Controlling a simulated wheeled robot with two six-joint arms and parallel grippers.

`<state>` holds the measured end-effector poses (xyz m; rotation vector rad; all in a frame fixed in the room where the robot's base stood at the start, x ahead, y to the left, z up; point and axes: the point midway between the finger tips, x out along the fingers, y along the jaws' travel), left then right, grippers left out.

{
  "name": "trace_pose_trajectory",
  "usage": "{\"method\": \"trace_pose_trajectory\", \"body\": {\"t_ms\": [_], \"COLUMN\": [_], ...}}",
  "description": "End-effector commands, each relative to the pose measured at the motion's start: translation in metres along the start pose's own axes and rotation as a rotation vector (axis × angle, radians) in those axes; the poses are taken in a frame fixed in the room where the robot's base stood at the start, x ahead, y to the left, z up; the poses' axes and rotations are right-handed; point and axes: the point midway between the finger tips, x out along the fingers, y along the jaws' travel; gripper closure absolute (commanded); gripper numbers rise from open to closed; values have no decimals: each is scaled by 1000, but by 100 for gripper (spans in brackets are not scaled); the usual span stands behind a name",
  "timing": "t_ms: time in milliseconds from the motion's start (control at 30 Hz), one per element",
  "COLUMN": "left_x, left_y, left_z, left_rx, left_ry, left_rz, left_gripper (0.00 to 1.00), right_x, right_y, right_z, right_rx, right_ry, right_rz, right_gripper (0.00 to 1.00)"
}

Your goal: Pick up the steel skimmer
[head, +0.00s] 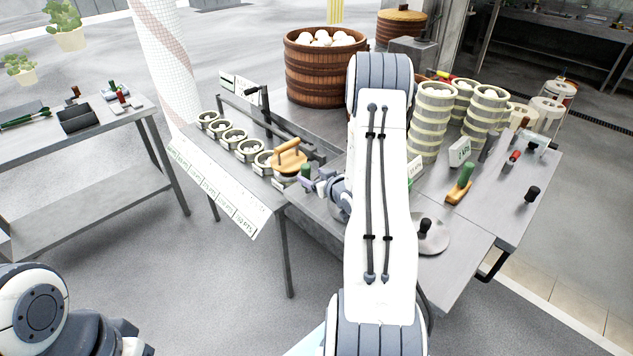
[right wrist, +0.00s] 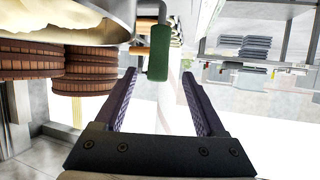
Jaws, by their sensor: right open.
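A green handle (head: 305,170), which appears to belong to the steel skimmer, shows beside the wooden-handled press on the table in the head view. In the right wrist view the green handle (right wrist: 158,52) stands between the fingertips, joined to a thin metal part above it. My right gripper (head: 310,185) is open with its fingers on either side of the handle; I cannot tell whether they touch it. The skimmer's steel head is not clearly visible. My left arm shows only in the lower left corner, and its gripper is out of view.
Small bamboo rings (head: 233,137) stand in a row along the table's left. A large wooden steamer (head: 318,85) holds white buns at the back. Pale steamer towers (head: 433,120) stand to the right. A round steel lid (head: 432,243) lies near the front edge.

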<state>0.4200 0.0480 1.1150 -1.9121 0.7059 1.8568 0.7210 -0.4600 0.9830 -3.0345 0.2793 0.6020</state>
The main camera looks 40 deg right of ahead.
Motion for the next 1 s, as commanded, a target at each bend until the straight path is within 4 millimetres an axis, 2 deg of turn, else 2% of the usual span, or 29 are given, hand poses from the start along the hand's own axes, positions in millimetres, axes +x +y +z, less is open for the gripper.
{"method": "trace_pose_trajectory", "body": {"t_ms": [100,233,533,567,600,733,767,1000], "left_x": [-14,-18,-17,-17,-17,-17,-17,-17], "left_y": [1,1,1,1,1,1,1,1], "left_z": [-1,-1,-1,-1,-1,-1,-1,-1], "left_rx": [0,-1,-1,-1,-1,-1,-1,-1], "left_ry": [0,0,0,0,0,0,0,0], "left_rz": [0,0,0,0,0,0,0,0], "left_gripper": [50,50,50,50,50,50,50,50], "right_x": [17,34,41,41,41,41,41,40], "right_y": [2,2,3,3,3,3,3,3], "right_z": [-2,0,1,1,1,1,1,1], "right_rx": [1,0,1,1,1,0,0,0], "right_ry": [-2,-1,-1,-1,-1,-1,-1,-1], "right_rz": [-2,-2,1,0,0,0,0,0], "right_gripper": [28,28,28,32,47,97,100,100]}}
